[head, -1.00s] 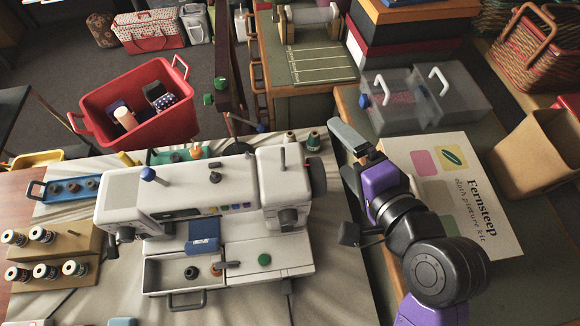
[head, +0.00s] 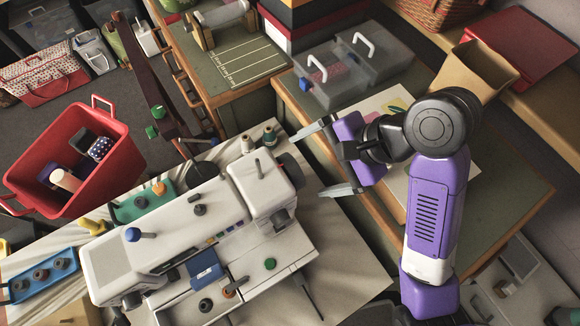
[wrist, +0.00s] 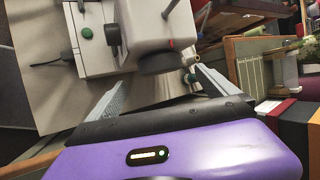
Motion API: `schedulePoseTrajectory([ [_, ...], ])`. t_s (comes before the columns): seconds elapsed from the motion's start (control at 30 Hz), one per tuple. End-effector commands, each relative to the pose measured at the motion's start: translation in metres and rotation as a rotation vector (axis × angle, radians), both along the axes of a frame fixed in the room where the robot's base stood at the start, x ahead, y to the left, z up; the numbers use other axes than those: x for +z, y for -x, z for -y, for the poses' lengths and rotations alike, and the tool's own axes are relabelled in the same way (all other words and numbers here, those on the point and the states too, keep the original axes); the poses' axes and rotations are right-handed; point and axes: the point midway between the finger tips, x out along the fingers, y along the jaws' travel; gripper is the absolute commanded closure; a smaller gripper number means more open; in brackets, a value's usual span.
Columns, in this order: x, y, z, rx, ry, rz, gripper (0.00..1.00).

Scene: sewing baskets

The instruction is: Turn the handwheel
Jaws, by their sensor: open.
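The white sewing machine (head: 190,245) stands on the cloth-covered table. Its dark round handwheel (head: 291,170) is on the machine's right end, and in the wrist view the handwheel (wrist: 157,62) sits ahead, near the middle, beyond the fingers. My gripper (head: 326,160) is open and empty, just right of the handwheel in the head view, with its two grey fingers pointing left toward it. In the wrist view my gripper (wrist: 160,92) has its fingers spread wide, one to each side of the handwheel. A gap appears to remain, and I see no contact.
Two thread spools (head: 258,140) stand close behind the handwheel. A red basket (head: 75,160) is at the left. A clear lidded box (head: 328,75) and a flat printed kit (head: 385,105) lie on the green-topped table to the right.

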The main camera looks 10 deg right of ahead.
Motion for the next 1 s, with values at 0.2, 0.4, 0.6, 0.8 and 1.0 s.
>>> schedulePoseTrajectory([
  [0.2, -0.023, -0.005, -0.011, 0.004, 0.001, 0.003, 0.03],
  [0.4, -0.041, -0.012, -0.023, 0.003, 0.000, 0.004, 0.03],
  [0.6, -0.054, -0.017, -0.034, 0.001, -0.001, 0.000, 0.03],
  [0.8, -0.059, -0.019, -0.038, 0.001, 0.000, 0.004, 0.03],
  [1.0, -0.059, -0.019, -0.038, 0.001, 0.000, 0.004, 0.03],
])
